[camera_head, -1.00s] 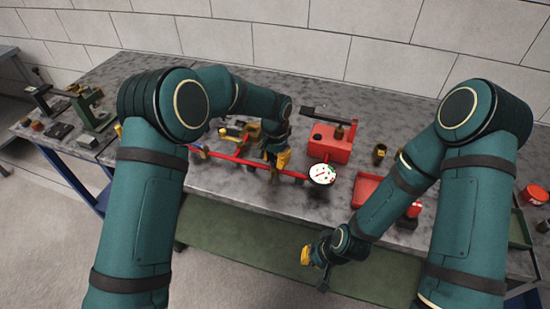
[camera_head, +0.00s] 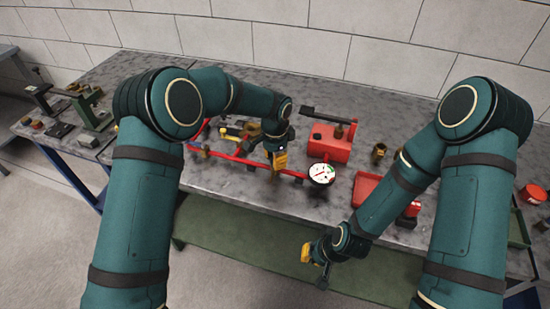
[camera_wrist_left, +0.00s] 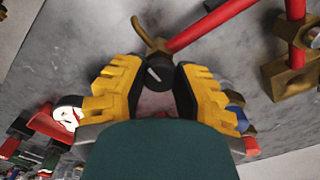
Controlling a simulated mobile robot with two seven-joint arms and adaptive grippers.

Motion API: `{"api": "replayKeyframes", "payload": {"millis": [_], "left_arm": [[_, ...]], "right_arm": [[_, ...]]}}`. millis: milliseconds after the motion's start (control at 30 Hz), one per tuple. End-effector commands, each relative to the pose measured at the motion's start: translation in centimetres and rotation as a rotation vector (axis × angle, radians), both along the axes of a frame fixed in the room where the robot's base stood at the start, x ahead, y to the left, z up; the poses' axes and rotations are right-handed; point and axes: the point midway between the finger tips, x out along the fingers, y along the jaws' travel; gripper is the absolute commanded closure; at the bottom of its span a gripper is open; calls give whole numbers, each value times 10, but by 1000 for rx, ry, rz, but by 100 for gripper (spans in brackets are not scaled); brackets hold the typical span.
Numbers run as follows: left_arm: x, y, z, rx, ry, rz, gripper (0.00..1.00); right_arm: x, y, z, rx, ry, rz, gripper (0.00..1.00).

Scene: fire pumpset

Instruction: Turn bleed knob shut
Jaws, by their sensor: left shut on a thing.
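The bleed knob (camera_wrist_left: 158,72) is a small black round knob with a pale line mark, seen in the left wrist view between my left fingers. My left gripper (camera_wrist_left: 156,88) has yellow pads on both sides of it and is shut on it. A curved brass spout (camera_wrist_left: 150,38) and a red pipe (camera_wrist_left: 210,27) join beside the knob. In the head view my left gripper (camera_head: 279,160) points down at the red pipework (camera_head: 232,157), and the knob is hidden there. My right gripper (camera_head: 313,263) hangs in front of the bench edge; its finger gap is not clear.
A white-faced gauge (camera_head: 321,173) stands just right of my left gripper. Behind it is a red box pump (camera_head: 330,142) with a black lever. A red tray (camera_head: 370,189) and a brass fitting (camera_head: 379,151) lie further right on the grey bench (camera_head: 225,185).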

Motion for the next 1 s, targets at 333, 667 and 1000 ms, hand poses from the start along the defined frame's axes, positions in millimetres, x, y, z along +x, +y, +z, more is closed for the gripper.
{"api": "replayKeyframes", "payload": {"millis": [333, 667, 1000], "left_arm": [[-2, 0, -3, 2, 7, -1, 34], [-1, 0, 0, 1, 2, 0, 34], [0, -1, 51, 0, -1, 0, 34]], "right_arm": [[0, 0, 0, 0, 0, 0, 100], [0, 0, 0, 0, 0, 0, 100], [0, 0, 0, 0, 0, 0, 100]]}}
